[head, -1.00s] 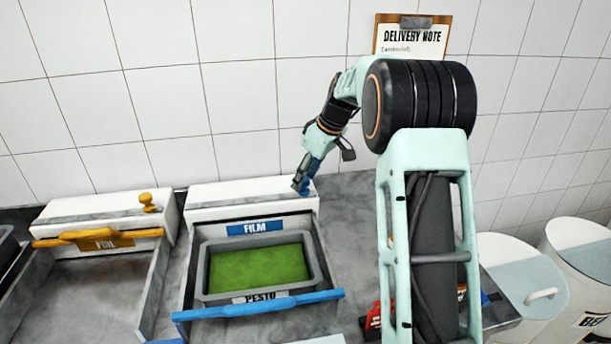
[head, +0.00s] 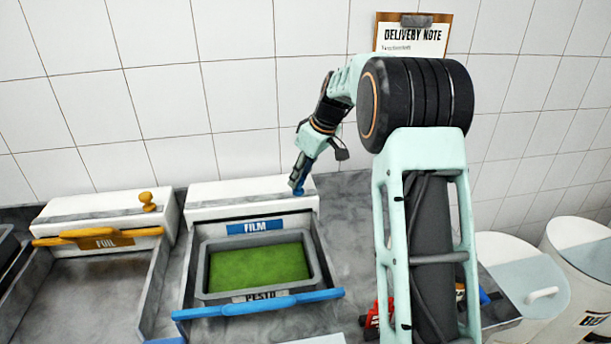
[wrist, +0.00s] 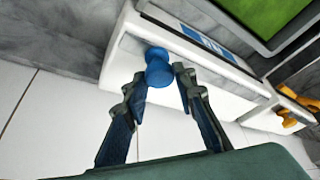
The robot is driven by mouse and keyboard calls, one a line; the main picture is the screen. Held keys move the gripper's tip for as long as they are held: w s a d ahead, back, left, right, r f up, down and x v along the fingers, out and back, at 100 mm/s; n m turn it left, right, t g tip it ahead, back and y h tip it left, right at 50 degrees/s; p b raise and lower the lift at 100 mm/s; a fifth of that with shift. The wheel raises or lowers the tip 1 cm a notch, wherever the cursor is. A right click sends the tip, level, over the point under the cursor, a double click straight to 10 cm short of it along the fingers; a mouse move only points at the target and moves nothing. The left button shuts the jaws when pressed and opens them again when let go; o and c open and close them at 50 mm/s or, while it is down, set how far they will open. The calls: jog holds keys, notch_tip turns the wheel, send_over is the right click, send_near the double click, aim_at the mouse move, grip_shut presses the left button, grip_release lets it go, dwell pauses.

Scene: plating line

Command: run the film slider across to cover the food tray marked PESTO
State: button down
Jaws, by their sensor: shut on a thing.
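The green food tray marked PESTO (head: 204,264) sits in the FILM station, below the white film box (head: 240,198) with its blue FILM label. A blue bar (head: 250,306) spans the near end of this tray. The green food shows clearly; I cannot tell whether clear film lies over it. A blue knob (head: 310,184) stands on the right end of the film box and also shows in the wrist view (wrist: 158,73). My gripper (head: 297,188) is at this knob, its fingertips closed around it, as the wrist view shows (wrist: 160,82).
The FOIL station (head: 90,210) stands to the left, with a yellow knob (head: 148,202) and a yellow bar (head: 75,236) near its box. A tiled wall rises behind. White lidded bins (head: 575,240) stand at the right. A delivery note (head: 413,40) hangs above.

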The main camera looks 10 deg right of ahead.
jog(key=a+p, duration=0.2)
jog(key=a, duration=2.5)
jog(key=c, duration=1.7)
grip_release()
jog(key=shift+o, duration=0.5)
jog(key=shift+r, duration=0.15)
jog(key=v, duration=1.1)
jog(key=shift+d+r, duration=0.15)
jog(key=shift+r, duration=0.2)
